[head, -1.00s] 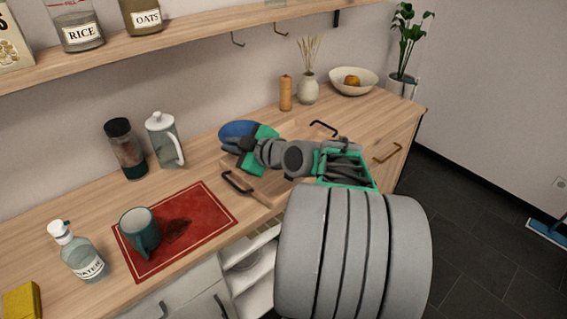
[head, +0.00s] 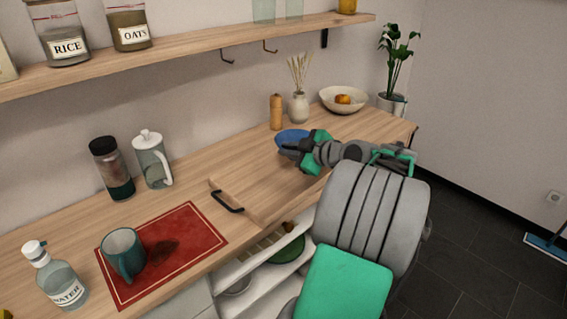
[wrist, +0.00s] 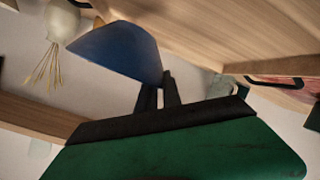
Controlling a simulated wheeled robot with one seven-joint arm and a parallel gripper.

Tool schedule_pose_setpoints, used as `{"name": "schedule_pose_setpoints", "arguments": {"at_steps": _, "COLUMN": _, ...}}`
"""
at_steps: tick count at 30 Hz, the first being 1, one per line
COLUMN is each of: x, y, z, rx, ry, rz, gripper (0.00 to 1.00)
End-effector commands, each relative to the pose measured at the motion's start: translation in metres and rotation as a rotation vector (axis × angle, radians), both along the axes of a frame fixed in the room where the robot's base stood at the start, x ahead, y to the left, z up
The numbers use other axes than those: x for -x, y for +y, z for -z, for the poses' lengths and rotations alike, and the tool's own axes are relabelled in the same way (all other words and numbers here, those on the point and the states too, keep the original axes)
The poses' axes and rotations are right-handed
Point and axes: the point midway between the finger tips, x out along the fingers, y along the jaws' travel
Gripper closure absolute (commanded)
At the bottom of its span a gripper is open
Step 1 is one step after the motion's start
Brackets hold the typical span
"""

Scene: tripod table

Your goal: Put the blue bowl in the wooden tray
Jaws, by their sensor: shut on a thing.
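The blue bowl (head: 291,136) shows in the head view at the back right end of the wooden tray (head: 246,192). It also shows in the wrist view (wrist: 115,50), tilted in that picture. My gripper (head: 297,149) is shut on the bowl's edge; its dark fingers (wrist: 158,90) meet the bowl in the wrist view. The tray lies on the counter with its near-left black handle visible. My gripper and the bowl hide its far right end. The bowl appears held over or just behind that end; I cannot tell its exact height.
A pepper mill (head: 276,112), a vase (head: 298,106) and a cream bowl with fruit (head: 342,100) stand behind the bowl. A red mat (head: 190,228) with a teal mug (head: 123,252) lies left of the tray. The tray's visible middle is bare.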

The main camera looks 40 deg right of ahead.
Motion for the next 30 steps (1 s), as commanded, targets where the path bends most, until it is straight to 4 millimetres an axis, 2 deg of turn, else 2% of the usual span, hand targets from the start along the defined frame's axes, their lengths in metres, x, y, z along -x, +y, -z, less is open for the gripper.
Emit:
{"name": "schedule_pose_setpoints", "arguments": {"at_steps": 8, "x": -0.025, "y": -0.005, "z": 0.031, "rx": 0.001, "ry": -0.001, "rz": 0.000, "gripper": 1.00}}
{"name": "schedule_pose_setpoints", "arguments": {"at_steps": 12, "x": -0.023, "y": -0.005, "z": 0.055, "rx": 0.001, "ry": -0.002, "rz": 0.001, "gripper": 1.00}}
{"name": "schedule_pose_setpoints", "arguments": {"at_steps": 18, "x": -0.023, "y": -0.005, "z": 0.057, "rx": 0.003, "ry": -0.003, "rz": 0.001, "gripper": 1.00}}
{"name": "schedule_pose_setpoints", "arguments": {"at_steps": 19, "x": -0.023, "y": -0.005, "z": 0.058, "rx": 0.002, "ry": -0.001, "rz": 0.001, "gripper": 0.88}}
{"name": "schedule_pose_setpoints", "arguments": {"at_steps": 24, "x": -0.023, "y": -0.005, "z": 0.058, "rx": 0.002, "ry": -0.001, "rz": 0.001, "gripper": 0.74}}
{"name": "schedule_pose_setpoints", "arguments": {"at_steps": 27, "x": -0.023, "y": -0.005, "z": 0.058, "rx": 0.002, "ry": -0.001, "rz": 0.001, "gripper": 0.68}}
{"name": "schedule_pose_setpoints", "arguments": {"at_steps": 30, "x": -0.023, "y": -0.005, "z": 0.058, "rx": 0.002, "ry": -0.001, "rz": 0.001, "gripper": 0.68}}
